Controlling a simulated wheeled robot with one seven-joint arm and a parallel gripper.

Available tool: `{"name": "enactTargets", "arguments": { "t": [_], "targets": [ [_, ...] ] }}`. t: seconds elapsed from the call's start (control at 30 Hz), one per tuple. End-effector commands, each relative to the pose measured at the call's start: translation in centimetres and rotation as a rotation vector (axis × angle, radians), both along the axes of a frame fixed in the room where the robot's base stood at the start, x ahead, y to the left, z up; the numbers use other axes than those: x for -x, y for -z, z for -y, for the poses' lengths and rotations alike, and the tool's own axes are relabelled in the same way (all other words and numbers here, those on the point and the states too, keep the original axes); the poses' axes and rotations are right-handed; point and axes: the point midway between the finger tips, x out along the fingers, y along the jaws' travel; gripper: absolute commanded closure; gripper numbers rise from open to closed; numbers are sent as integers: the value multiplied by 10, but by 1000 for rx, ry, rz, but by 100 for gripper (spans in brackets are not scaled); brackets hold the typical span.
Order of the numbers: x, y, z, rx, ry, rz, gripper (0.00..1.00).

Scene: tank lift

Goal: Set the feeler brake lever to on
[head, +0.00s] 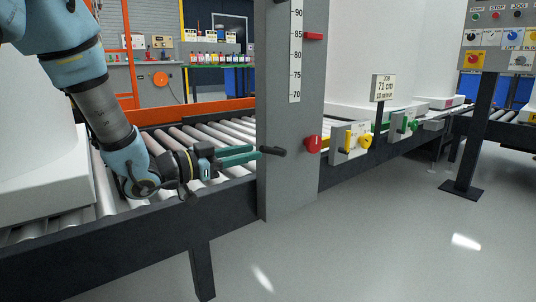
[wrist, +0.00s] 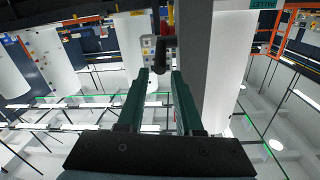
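My gripper (head: 259,152) has two teal fingers, spread apart and empty, pointing right toward the grey column (head: 290,185). A black handle (head: 272,151) is just beyond the fingertips, in front of the column. A red hub (head: 313,144) is at the column's right side at about the same height. I cannot read a label naming the feeler brake. In the wrist view the open gripper (wrist: 160,73) frames a dark handle (wrist: 160,57) ahead of the tips, with red (wrist: 168,18) above it. No contact is visible.
The column carries a height scale (head: 295,50) and a red pointer (head: 313,36). A sign (head: 384,87) reads 71 cm. The floor in front is clear.

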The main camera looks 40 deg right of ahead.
Motion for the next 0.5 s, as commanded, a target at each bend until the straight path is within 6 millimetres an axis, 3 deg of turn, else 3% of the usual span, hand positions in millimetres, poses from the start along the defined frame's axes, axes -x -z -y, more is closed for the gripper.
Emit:
{"name": "enactTargets", "arguments": {
  "t": [0.3,0.5],
  "targets": [
    [8,3,57,2,1,1,65],
    [9,1,75,0,-2,0,65]
  ]
}}
